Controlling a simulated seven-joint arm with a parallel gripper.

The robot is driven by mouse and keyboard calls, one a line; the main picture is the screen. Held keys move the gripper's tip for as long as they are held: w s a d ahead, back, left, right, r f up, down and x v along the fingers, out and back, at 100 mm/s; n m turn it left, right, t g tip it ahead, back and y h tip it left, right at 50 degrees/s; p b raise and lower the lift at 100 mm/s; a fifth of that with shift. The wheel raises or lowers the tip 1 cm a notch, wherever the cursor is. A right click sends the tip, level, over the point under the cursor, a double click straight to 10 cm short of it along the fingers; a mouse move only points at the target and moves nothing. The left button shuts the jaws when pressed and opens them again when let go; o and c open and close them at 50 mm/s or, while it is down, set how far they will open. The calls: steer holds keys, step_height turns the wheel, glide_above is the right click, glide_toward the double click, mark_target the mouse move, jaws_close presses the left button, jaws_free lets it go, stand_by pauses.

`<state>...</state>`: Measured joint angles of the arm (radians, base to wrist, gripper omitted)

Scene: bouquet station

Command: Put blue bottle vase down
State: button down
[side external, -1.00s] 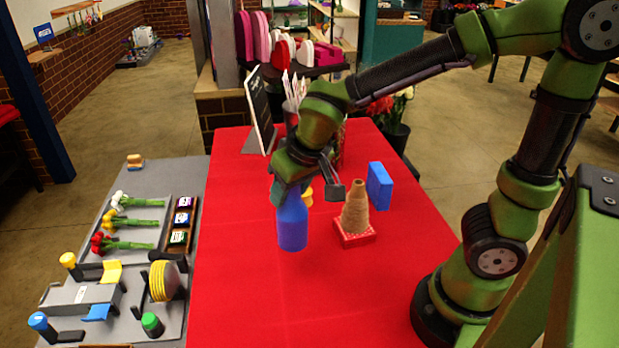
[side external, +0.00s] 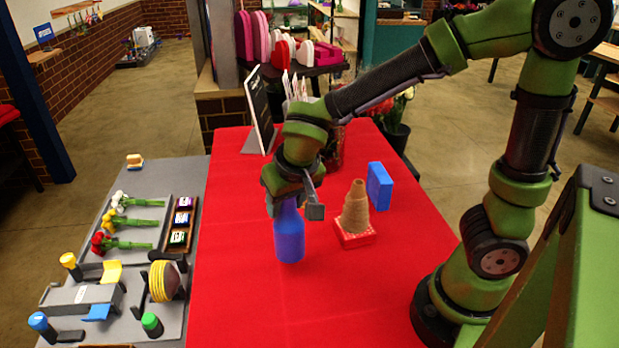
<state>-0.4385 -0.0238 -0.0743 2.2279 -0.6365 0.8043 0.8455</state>
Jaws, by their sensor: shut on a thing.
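The blue bottle vase (side external: 290,237) is upright over the red table cloth (side external: 330,295), left of the twine cone. My gripper (side external: 294,203) points down and is shut on the upper part of the vase, which its fingers partly hide. I cannot tell from this view whether the base of the vase touches the cloth.
A brown twine cone (side external: 355,208) on a red patterned base stands close to the right of the vase. A blue block (side external: 379,186) stands behind it. A grey tray board (side external: 130,212) with flowers and tools lies at left. The front of the cloth is clear.

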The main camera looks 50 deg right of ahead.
steer(key=w+a+f, duration=0.2)
steer(key=w+f, duration=0.2)
steer(key=w, duration=0.5)
steer(key=shift+w+f, duration=0.25)
steer(key=c, duration=0.6)
jaws_free()
steer(key=shift+r, duration=0.1)
